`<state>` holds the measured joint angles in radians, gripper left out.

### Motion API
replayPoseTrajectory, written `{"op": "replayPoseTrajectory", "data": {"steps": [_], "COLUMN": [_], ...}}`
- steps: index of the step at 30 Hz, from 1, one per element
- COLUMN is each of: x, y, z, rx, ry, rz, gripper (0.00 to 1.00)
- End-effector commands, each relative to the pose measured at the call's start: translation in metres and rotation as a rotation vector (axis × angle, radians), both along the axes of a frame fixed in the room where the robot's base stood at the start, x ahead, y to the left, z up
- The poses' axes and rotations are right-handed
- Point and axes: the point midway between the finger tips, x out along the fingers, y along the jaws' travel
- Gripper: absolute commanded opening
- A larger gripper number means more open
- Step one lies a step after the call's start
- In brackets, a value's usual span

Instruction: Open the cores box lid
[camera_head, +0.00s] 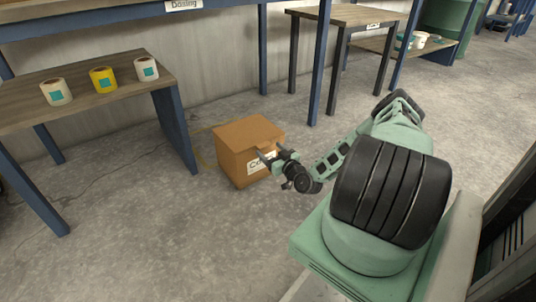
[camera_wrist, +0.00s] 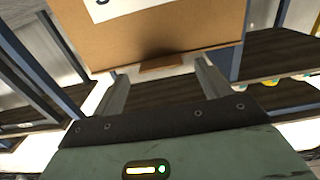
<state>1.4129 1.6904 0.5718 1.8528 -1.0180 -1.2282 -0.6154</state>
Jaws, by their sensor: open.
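The cores box (camera_head: 234,170) is a brown carton on the floor with a white label on its front. Its lid (camera_head: 248,131) lies flat across the top and looks closed. My gripper (camera_head: 270,154) is at the front of the box, near the lid's front edge, with its fingers toward it. In the wrist view, the box front (camera_wrist: 165,35) fills the upper middle. A small brown tab (camera_wrist: 161,64) shows at its edge, between the tips of my open gripper (camera_wrist: 161,73). I cannot tell whether the fingers touch the tab.
A smaller table (camera_head: 340,14) stands behind. The floor in front is clear.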

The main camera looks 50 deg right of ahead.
Motion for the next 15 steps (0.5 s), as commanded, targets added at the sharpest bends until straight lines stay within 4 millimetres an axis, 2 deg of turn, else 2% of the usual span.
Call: {"op": "replayPoseTrajectory", "data": {"steps": [6,15], "x": [0.019,0.022], "y": [-0.004,-0.005], "z": [-0.001,0.000], "rx": [-0.001,0.000], "ry": [0.000,0.001], "rz": [0.001,0.001], "gripper": [0.76,0.76]}}
